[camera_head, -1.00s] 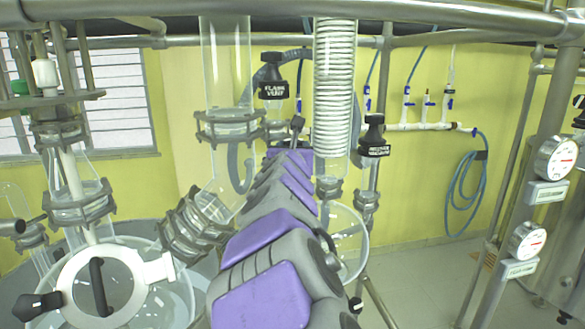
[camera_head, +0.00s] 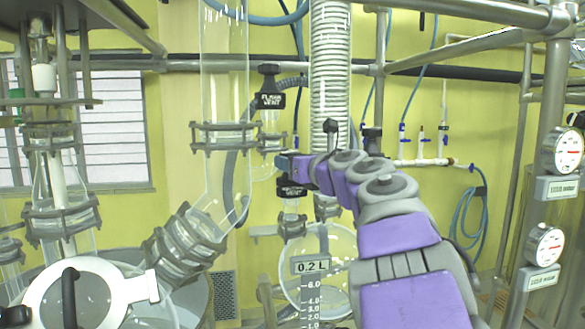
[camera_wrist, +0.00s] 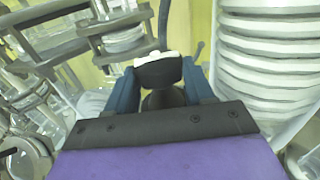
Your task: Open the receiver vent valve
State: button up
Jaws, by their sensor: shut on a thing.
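The far part of the handle and the stem are mostly hidden there.
The flask vent handle (camera_head: 269,88) is up and left. A glass column with white coil (camera_head: 329,75) stands close by my gripper. A receiver flask (camera_head: 340,255) and a graduated vessel marked 0.2 L (camera_head: 310,266) are below. A metal rail (camera_head: 450,10) crosses at upper right.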

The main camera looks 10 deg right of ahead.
jog(key=shift+w+d+n+g+y, duration=0.15)
jog(key=shift+n+g+y, duration=0.4)
jog(key=shift+n+y, duration=0.45)
jog(key=shift+d+n+g+y, duration=0.15)
jog(key=shift+n+g+y, duration=0.45)
jog(key=shift+y, duration=0.7)
jog(key=o, duration=0.9)
jog(key=shift+c, duration=0.2)
jog(key=shift+o, duration=0.9)
jog(key=shift+a+r, duration=0.1)
jog(key=shift+a, duration=0.15)
